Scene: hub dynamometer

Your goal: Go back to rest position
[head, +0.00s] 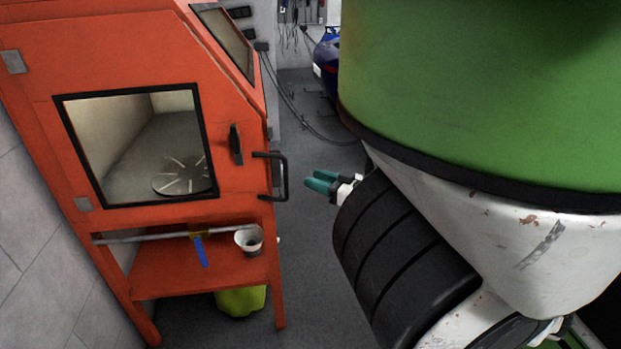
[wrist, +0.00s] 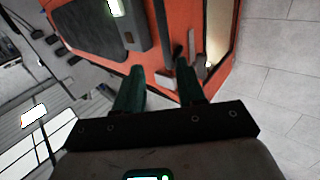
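My gripper (head: 318,181) shows in the head view as two short teal fingers, just right of the orange cabinet's door handle and apart from it. In the wrist view my gripper (wrist: 160,70) has its two dark green fingers spread, with an empty gap between them. The orange cabinet (wrist: 160,15) lies beyond the fingertips, tilted in that view. Part of my arm is hidden behind my green and white body in the head view.
The orange cabinet (head: 235,80) with a window and a black handle (head: 284,178) fills the left. Its lower shelf (head: 190,275) holds a white cup (head: 248,238). A yellow-green container (head: 241,300) sits beneath. Grey floor (head: 310,260) is clear between cabinet and my body. A blue car (head: 326,62) stands behind.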

